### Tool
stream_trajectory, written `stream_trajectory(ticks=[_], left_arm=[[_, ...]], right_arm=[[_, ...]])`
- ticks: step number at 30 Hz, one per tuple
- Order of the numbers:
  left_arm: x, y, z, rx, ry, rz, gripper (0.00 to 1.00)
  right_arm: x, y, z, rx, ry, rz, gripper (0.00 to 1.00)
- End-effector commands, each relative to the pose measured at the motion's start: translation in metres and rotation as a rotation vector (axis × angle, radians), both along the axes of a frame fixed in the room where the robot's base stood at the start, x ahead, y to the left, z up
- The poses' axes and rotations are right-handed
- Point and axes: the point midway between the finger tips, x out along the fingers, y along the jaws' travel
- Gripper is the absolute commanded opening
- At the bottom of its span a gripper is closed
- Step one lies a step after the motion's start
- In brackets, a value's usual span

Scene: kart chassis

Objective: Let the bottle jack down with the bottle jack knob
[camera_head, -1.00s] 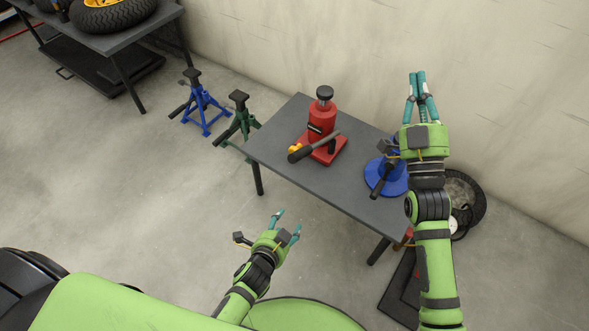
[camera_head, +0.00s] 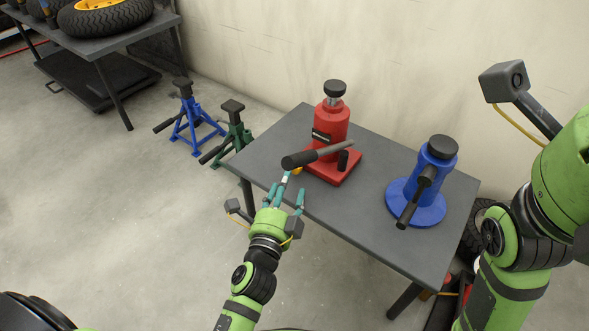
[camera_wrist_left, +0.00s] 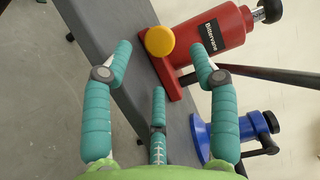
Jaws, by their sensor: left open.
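The red bottle jack (camera_head: 330,123) stands upright on the grey table, with a bare metal rod showing under its black top. Its yellow knob (camera_head: 297,170) is low at its near left corner, partly hidden in the head view by the jack's black-gripped handle and my fingers. In the left wrist view the round yellow knob (camera_wrist_left: 160,41) faces the camera, beside the red jack body (camera_wrist_left: 212,36). My left gripper (camera_head: 291,187) is open just in front of the knob. In its wrist view the fingertips (camera_wrist_left: 161,50) spread to either side of the knob, with visible gaps. My right gripper is out of view.
A blue jack (camera_head: 430,178) with a dark handle stands on the table's (camera_head: 350,217) right part. Blue (camera_head: 190,122) and green (camera_head: 232,128) stands are on the floor at left. My right arm fills the right edge.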

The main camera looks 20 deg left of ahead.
Motion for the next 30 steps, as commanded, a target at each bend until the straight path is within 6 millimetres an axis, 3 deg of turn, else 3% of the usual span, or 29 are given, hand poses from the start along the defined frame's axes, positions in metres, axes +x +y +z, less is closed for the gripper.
stream_trajectory(ticks=[6, 12, 23, 27, 30], left_arm=[[0.034, 0.002, -0.001, 0.002, -0.003, -0.002, 0.59], [0.056, 0.002, -0.001, 0.002, -0.001, -0.002, 0.59], [0.061, 0.003, 0.000, 0.000, 0.002, -0.001, 0.59], [0.061, 0.003, -0.001, -0.001, 0.002, 0.000, 0.04], [0.061, 0.003, 0.000, 0.000, 0.002, 0.000, 0.04]], right_arm=[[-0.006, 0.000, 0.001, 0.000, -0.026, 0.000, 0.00], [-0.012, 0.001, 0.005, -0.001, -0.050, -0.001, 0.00], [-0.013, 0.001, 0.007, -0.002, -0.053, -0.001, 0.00], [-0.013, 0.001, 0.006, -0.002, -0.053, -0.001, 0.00], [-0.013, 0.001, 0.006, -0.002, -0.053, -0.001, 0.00]])
